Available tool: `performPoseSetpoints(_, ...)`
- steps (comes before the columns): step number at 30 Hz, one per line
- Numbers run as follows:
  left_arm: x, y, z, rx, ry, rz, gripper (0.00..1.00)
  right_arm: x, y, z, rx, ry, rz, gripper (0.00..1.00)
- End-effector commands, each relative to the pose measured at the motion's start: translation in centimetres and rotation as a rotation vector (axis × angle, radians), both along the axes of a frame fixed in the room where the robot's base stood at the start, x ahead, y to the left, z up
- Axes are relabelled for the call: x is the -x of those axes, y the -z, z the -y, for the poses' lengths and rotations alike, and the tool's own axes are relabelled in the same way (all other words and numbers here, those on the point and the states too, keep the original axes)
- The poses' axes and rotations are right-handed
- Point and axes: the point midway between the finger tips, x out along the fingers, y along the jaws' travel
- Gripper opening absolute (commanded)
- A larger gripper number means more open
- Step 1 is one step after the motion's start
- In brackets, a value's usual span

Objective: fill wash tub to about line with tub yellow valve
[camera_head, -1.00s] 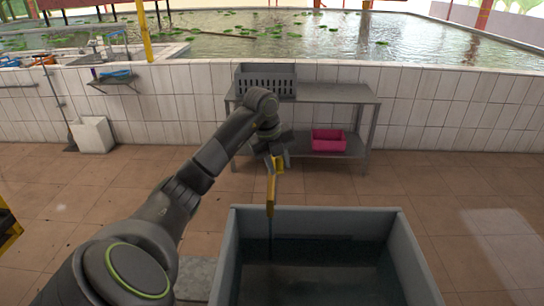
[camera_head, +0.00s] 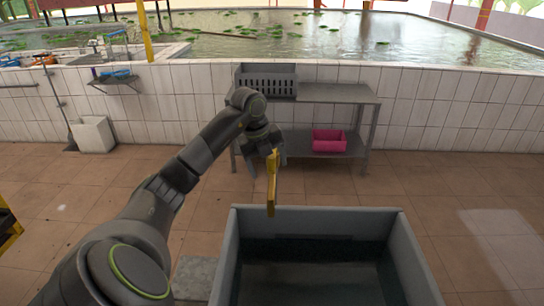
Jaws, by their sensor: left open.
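The grey wash tub (camera_head: 402,245) stands at the lower middle, with dark water (camera_head: 315,285) in its bottom part. I cannot make out the fill line clearly. The yellow valve (camera_head: 271,185) hangs above the tub's back left corner, its spout pointing down. No stream shows below it. My left gripper (camera_head: 264,158) is open at the top of the yellow valve, its fingers spread to either side in the picture. I cannot tell whether it touches the valve. My right gripper is out of view.
A grey metal table (camera_head: 335,93) stands against the tiled wall, with a grey slotted crate (camera_head: 266,82) on top and a pink basin (camera_head: 329,141) on its lower shelf. A white bin (camera_head: 93,135) stands at the left. The tiled floor right of the tub is clear.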

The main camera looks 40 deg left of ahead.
Motion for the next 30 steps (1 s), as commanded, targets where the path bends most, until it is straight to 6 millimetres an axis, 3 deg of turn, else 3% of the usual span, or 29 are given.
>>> performPoseSetpoints(8, 0.0, -1.1, 0.0, 0.0, 0.001, 0.002, 0.73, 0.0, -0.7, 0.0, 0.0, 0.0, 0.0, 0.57)
performPoseSetpoints(30, 0.0, -8.5, 0.0, 0.0, 0.001, 0.002, 0.73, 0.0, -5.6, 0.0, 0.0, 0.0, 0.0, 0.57)
